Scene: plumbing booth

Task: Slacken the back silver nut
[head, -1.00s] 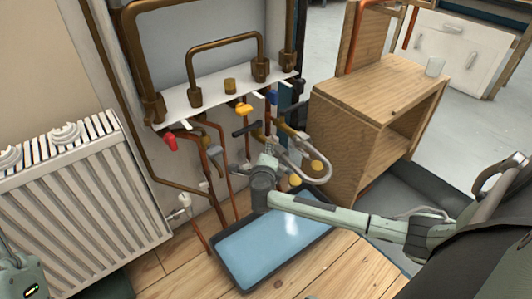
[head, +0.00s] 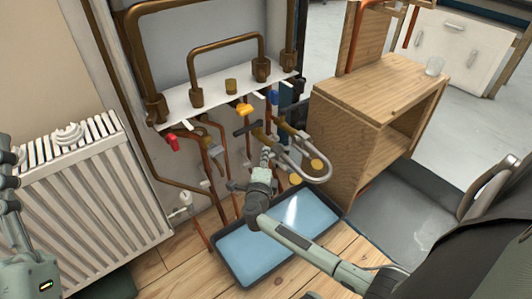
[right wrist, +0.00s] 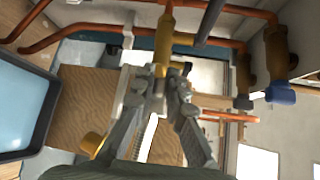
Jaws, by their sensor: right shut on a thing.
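My right gripper (head: 266,153) is among the pipes below the white shelf, beside the bent grey tube (head: 318,176). In the right wrist view its fingers (right wrist: 160,82) close together at the lower end of a brass-coloured fitting (right wrist: 164,46) on a copper pipe. They are shut on a small part there, mostly hidden by the fingertips. I cannot make out a separate silver nut, nor tell which one is the back one. My left gripper (head: 8,160) is partly cut off at the left edge, and its fingers cannot be judged.
A blue tray (head: 262,248) lies on the wooden floor under the pipes. A white radiator (head: 95,200) stands at the left and a wooden cabinet (head: 375,95) at the right. Valves with red (head: 172,144), yellow (head: 244,110) and blue (head: 272,97) parts crowd the pipes.

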